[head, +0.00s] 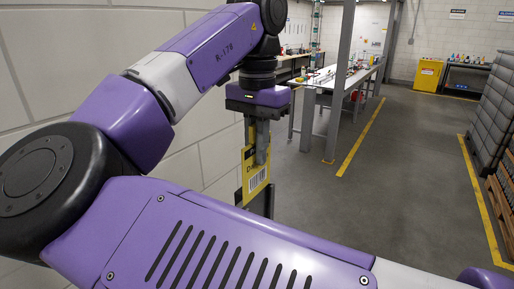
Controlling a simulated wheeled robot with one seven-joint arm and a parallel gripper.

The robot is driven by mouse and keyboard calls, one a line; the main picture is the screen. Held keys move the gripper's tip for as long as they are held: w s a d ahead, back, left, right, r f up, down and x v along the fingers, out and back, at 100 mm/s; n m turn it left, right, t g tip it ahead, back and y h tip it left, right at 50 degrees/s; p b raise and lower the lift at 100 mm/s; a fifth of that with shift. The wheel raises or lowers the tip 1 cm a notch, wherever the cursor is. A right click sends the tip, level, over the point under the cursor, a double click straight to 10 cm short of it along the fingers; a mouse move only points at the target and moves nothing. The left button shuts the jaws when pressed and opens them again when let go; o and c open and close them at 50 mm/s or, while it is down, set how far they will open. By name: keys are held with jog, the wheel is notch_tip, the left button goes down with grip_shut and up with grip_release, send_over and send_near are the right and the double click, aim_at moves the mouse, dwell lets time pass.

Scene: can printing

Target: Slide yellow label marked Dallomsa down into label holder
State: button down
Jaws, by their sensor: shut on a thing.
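The yellow label (250,166) hangs upright below my gripper (262,158). It has a dark band near its top, a letter D partly visible and a white patch with a barcode. The rest of its name is covered by the grey fingers. My gripper points down and is shut on the upper part of the label. A dark upright piece (269,202), probably the label holder, shows at and below the label's lower end. My purple arm cover hides its lower part. I cannot tell whether the label's lower edge is inside it.
A pale block wall (60,60) runs close along the left. Workbenches (345,82) with small items stand behind, beside a grey post (342,80). Grey stacked crates (492,115) stand at the right. The floor (400,170) between is clear, with yellow lines.

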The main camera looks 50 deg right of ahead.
aim_at(257, 194)
jog(key=shift+f, duration=0.3)
jog(key=shift+f, duration=0.35)
jog(key=shift+f+b, duration=0.45)
jog(key=shift+f, duration=0.2)
jog(key=shift+f, duration=0.35)
jog(key=shift+f+b, duration=0.4)
jog(key=shift+f, duration=0.25)
jog(key=shift+f, duration=0.35)
jog(key=shift+f+b, duration=0.75)
jog(key=shift+f, duration=0.85)
jog(key=c, duration=1.5)
grip_release()
jog(key=shift+o, duration=0.2)
jog(key=shift+r, duration=0.1)
